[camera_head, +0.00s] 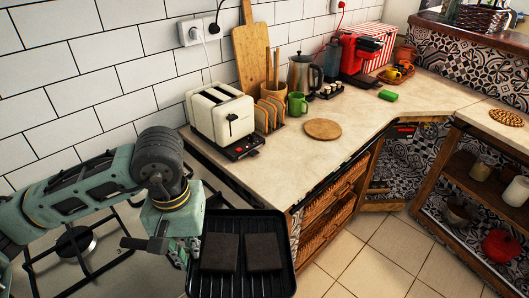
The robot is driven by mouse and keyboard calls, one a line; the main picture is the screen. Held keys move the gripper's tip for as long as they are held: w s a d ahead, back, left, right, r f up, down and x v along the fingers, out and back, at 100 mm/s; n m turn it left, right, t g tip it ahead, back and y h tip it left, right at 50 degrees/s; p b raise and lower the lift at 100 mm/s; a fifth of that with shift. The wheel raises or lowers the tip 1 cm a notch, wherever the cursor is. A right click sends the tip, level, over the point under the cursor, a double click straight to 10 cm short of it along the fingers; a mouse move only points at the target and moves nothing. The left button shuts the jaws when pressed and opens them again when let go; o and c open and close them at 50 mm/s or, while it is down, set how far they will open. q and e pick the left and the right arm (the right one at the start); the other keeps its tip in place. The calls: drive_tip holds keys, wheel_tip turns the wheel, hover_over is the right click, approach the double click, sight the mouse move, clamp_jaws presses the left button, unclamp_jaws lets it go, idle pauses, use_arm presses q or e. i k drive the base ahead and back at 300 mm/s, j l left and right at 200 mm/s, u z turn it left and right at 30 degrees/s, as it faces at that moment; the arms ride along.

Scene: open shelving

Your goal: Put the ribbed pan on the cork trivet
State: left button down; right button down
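The ribbed pan (217,285) is black and square, at the bottom centre, with two dark slabs lying in it. My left gripper (176,254) is at the pan's left edge, pointing down. Its fingertips are partly hidden, and I cannot tell whether they are closed on the pan. The cork trivet (323,129) is a flat round brown disc on the counter, up and right of the pan. Its top is bare. My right gripper is not in view.
A toaster (220,113) stands on the counter between wall and pan. Behind are a toast rack (269,115), green mug (297,104), steel pot (300,74) and red coffee machine (357,55). A woven round mat (506,117) lies on the right counter. Counter around the trivet is clear.

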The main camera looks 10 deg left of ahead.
sight(325, 133)
drive_tip(key=i+l, duration=1.4)
drive_tip(key=i, duration=0.15)
